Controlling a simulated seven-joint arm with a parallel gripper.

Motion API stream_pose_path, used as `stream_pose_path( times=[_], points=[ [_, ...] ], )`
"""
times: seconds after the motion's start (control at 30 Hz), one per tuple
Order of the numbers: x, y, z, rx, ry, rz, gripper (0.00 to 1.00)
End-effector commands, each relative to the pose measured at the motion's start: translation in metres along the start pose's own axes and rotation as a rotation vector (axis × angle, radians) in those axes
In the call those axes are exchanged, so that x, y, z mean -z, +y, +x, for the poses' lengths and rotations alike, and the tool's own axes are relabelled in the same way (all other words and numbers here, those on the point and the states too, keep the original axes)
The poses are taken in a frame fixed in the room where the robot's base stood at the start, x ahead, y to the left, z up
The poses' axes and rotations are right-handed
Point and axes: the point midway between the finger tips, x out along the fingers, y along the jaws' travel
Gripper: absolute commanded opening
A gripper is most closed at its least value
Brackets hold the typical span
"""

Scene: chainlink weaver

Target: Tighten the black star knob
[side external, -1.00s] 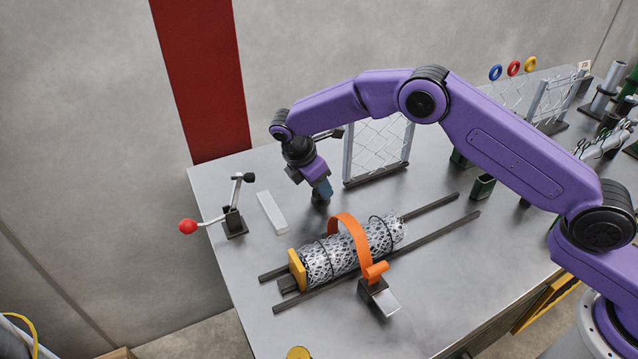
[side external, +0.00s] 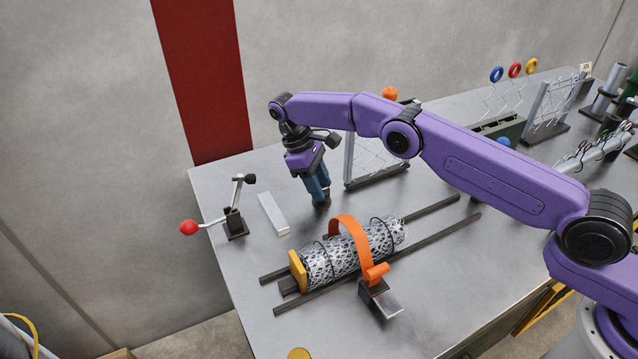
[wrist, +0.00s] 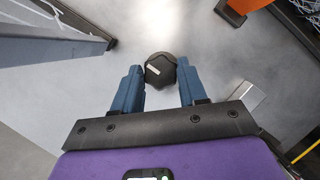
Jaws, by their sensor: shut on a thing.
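The black star knob (wrist: 160,70) shows in the wrist view as a dark, faceted disc with a small pale mark on top. My gripper (wrist: 161,74) has its two blue fingers on either side of the knob, shut on it. In the side view my gripper (side external: 320,196) points down at the table behind the mesh roll, and the knob (side external: 321,204) is a small dark shape under the fingertips. The knob's underside and what it sits on are hidden.
A mesh roll (side external: 378,238) under an orange strap (side external: 360,240) lies between dark rails in front of my gripper. A red-tipped lever (side external: 188,227) and a pale strip (side external: 272,213) stand left. A mesh frame (side external: 349,160) is close at right.

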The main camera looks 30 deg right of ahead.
Motion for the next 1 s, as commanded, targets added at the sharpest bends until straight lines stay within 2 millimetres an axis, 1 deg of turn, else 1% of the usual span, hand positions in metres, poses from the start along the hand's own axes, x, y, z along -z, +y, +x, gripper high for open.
stream_pose_path(
  times=[0.3,1.0],
  points=[
    [-0.0005,0.0019,0.0005,0.111,0.000,0.264,0.12],
    [-0.0031,0.0047,0.0006,0.324,-0.005,0.779,0.11]
  ],
)
